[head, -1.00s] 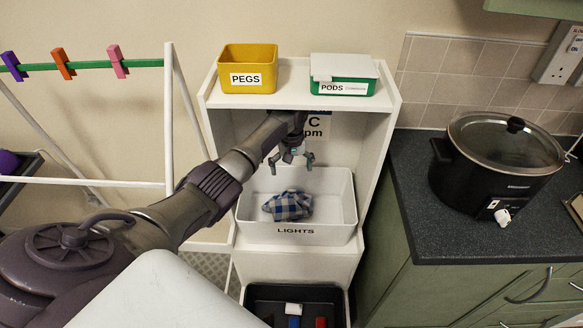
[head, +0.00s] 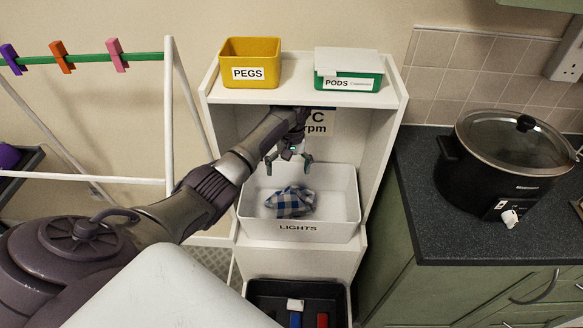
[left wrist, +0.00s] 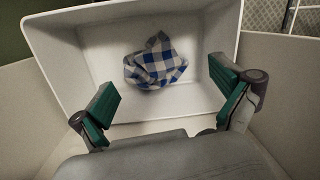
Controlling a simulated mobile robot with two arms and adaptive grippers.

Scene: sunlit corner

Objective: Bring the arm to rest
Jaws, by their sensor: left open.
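My left gripper (head: 288,165) is open and empty. In the head view it hangs inside the middle bay of the white shelf unit, above the LIGHTS bin (head: 343,222). In the left wrist view its two green-padded fingers (left wrist: 166,104) are spread wide, with nothing between them. A blue and white checked cloth (head: 291,202) lies crumpled in the bin, below the gripper and apart from it. The cloth also shows in the left wrist view (left wrist: 156,63), on the bin floor. My right gripper is in neither view.
The white shelf unit (head: 384,150) encloses the gripper at both sides and above. A yellow PEGS box (head: 250,57) and a green PODS box (head: 350,82) stand on top. A slow cooker (head: 505,160) sits on the counter at right. A drying rack (head: 168,110) stands at left.

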